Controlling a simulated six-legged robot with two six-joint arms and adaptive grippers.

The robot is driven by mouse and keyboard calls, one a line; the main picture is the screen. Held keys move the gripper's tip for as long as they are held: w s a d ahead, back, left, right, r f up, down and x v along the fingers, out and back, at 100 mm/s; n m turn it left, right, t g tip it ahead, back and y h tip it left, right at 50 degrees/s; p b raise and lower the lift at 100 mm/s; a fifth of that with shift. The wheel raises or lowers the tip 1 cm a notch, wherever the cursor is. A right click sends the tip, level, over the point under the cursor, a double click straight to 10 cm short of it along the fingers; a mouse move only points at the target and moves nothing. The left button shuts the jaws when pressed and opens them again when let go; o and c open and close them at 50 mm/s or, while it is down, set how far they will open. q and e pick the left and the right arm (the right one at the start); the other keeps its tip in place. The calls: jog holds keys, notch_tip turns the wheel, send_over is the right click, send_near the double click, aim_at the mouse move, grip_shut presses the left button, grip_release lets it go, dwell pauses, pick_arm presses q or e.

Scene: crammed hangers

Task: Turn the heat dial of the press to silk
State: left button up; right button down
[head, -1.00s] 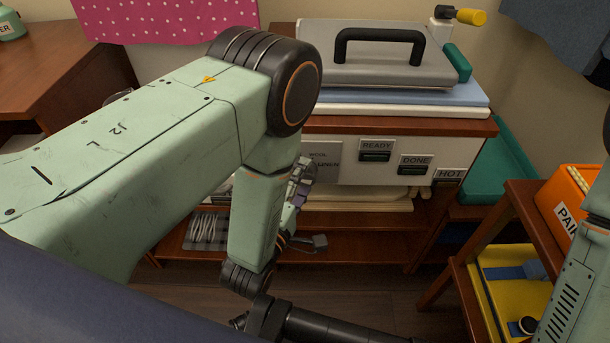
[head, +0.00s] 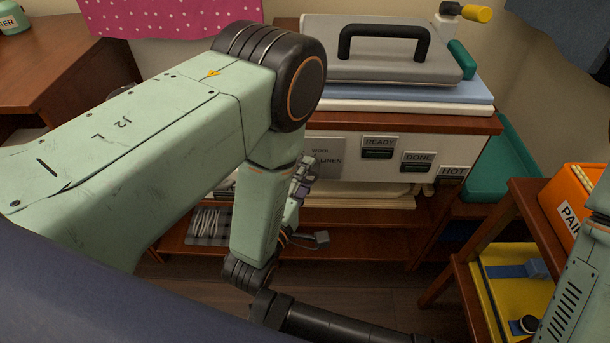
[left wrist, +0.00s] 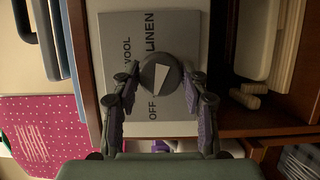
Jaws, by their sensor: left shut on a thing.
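The press (head: 400,65) stands on a wooden cabinet, with its white front panel facing me. The heat dial (left wrist: 160,72) is a round dark knob with a white mark, on a grey plate (left wrist: 185,25) lettered OFF, WOOL and LINEN. No silk label is readable; part of the plate is covered by the knob and fingers. My left gripper (left wrist: 160,82) has its two fingers on either side of the dial and is shut on it. In the head view my left gripper (head: 303,178) is at the panel's left end, and the dial is hidden there. My right gripper is out of view.
READY (head: 379,147), DONE (head: 418,161) and HOT (head: 452,174) indicators sit right of the dial plate. Shelves below hold a wire rack (head: 208,225). A wooden stand with an orange box (head: 568,205) and a yellow tray (head: 500,290) is at right. A pink dotted cloth (head: 165,15) hangs at left.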

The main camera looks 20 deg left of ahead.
pick_arm(q)
jog(key=shift+w+d+r+m+g+y+p, duration=0.1)
jog(key=shift+m+g+y+p, duration=0.35)
jog(key=shift+m+p, duration=1.25)
jog(key=shift+r+m+g+y+p, duration=0.2)
jog(key=shift+m+g+p, duration=0.6)
jog(key=shift+p, duration=1.55)
jog(key=shift+w+d+r+m+g+y+p, duration=0.1)
jog(key=shift+m+g+y+p, duration=0.25)
jog(key=shift+m+p, duration=1.4)
jog(key=shift+p, duration=0.35)
jog(key=o, duration=1.2)
jog(key=shift+f, duration=0.15)
jog(key=shift+c, duration=0.2)
jog(key=shift+s, duration=0.1)
